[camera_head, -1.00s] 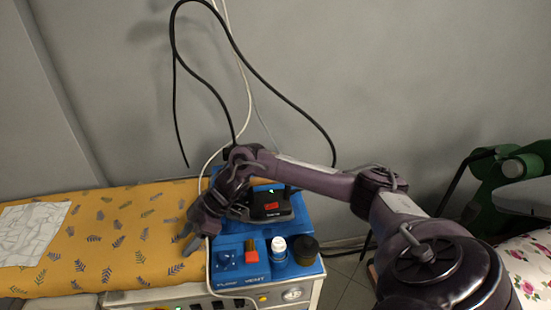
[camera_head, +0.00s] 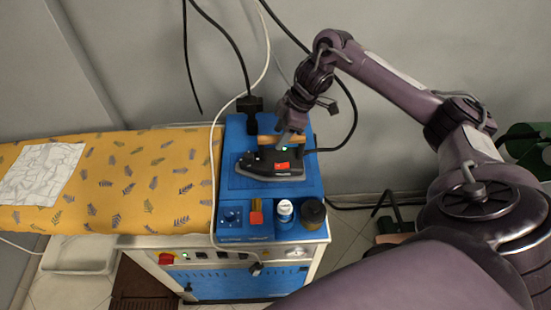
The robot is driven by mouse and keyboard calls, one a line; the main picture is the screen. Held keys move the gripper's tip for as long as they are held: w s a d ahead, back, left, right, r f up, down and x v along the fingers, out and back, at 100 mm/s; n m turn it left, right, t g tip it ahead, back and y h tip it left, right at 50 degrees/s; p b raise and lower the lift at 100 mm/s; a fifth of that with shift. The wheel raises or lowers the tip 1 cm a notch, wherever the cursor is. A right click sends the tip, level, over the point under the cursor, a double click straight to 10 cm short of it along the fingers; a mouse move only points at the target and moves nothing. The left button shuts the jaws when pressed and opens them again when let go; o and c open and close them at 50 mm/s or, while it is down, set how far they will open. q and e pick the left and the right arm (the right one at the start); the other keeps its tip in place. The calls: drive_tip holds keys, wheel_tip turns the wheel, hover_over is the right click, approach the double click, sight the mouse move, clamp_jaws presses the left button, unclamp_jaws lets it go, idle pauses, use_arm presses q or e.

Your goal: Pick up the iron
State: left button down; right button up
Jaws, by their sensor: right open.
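The iron (camera_head: 252,165) has a dark body, a light-brown handle (camera_head: 268,140), a red label and a small green light. It rests flat on the blue top (camera_head: 236,183) of the ironing station. My right gripper (camera_head: 300,122) is open, at the right end of the handle. One finger overlaps the handle in the picture; I cannot tell whether it touches. Part of the handle is hidden behind this finger. My left gripper is out of view.
A white-capped bottle (camera_head: 284,211), a dark round jar (camera_head: 313,213) and a red-orange block (camera_head: 256,217) stand in front of the iron. A white cable (camera_head: 214,170) runs along its left. The yellow patterned ironing board (camera_head: 110,185) lies left, holding a folded cloth (camera_head: 42,174).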

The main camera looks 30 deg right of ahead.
sight(271, 142)
drive_tip(key=p+x, duration=0.1)
drive_tip(key=x, duration=0.1)
drive_tip(key=a+p+x, duration=0.1)
drive_tip(key=x, duration=0.1)
drive_tip(key=shift+w, duration=0.1)
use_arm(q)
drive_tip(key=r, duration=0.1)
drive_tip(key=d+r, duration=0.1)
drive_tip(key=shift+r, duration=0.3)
use_arm(e)
drive_tip(key=shift+w+f, duration=0.1)
drive_tip(key=shift+f, duration=0.3)
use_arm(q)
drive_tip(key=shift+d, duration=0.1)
use_arm(e)
drive_tip(key=shift+c, duration=0.3)
clamp_jaws()
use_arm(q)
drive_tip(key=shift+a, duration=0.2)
use_arm(e)
drive_tip(key=shift+w+r, duration=0.25)
drive_tip(key=shift+r, duration=0.05)
